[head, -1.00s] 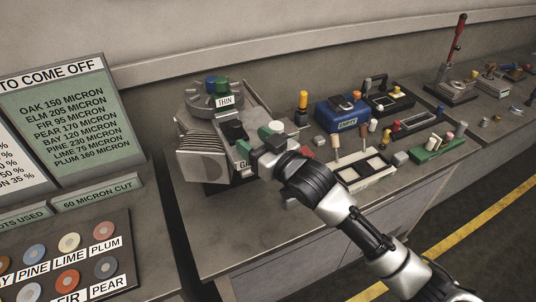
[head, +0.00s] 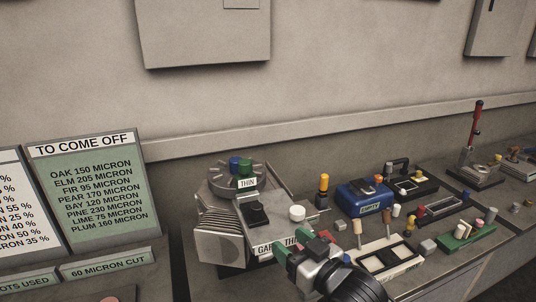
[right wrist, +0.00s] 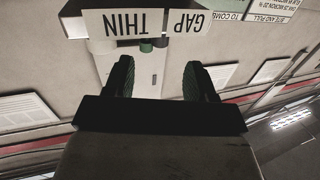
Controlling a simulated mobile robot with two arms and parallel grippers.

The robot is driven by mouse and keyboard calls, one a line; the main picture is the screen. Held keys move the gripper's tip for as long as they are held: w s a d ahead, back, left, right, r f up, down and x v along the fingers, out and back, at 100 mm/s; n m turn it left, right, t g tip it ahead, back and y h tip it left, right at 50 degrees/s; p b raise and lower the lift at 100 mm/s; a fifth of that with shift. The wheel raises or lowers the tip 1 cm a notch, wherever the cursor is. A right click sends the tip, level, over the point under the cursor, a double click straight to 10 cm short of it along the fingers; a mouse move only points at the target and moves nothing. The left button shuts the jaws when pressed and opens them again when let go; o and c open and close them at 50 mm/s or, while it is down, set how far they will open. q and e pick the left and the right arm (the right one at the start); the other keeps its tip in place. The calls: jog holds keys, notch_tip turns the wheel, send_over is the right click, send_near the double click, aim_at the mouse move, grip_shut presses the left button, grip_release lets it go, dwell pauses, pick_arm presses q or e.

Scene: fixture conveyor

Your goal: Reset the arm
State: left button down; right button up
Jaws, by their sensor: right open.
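My right gripper (head: 298,248) has green finger pads and stands at the near front edge of the grey machine (head: 222,232). In the right wrist view its two dark fingers (right wrist: 158,80) are apart with nothing between them. The machine has a finned side, a round drum with blue and green knobs (head: 241,168), a black block (head: 256,214) and a white knob (head: 297,213). My left gripper is not in view.
A green board (head: 92,190) headed TO COME OFF stands at the left.

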jog(key=s+d+f+m+g+h, duration=0.2)
jog(key=s+d+f+h, duration=0.1)
jog(key=s+f, duration=0.25)
jog(key=s+d+f+m+g+h, duration=0.1)
jog(key=s+d+f+g+h, duration=0.15)
jog(key=s+f, duration=0.35)
jog(key=s+d+f+m+g+h, duration=0.1)
jog(key=s+d+f+g+h, duration=0.2)
jog(key=s, duration=0.5)
jog(key=s+d+f+m+g+h, duration=0.1)
jog(key=s+d+f+g, duration=0.2)
jog(key=s+d+f, duration=0.3)
notch_tip(320, 180, down, 27)
jog(key=s+g+b, duration=0.2)
jog(key=s+d+f+b, duration=0.2)
jog(key=s+f, duration=1.4)
jog(key=f, duration=0.2)
jog(key=shift+s+f+g, duration=0.35)
jog(key=shift+f+g, duration=0.05)
jog(key=shift+g, duration=0.05)
jog(key=shift+h, duration=0.25)
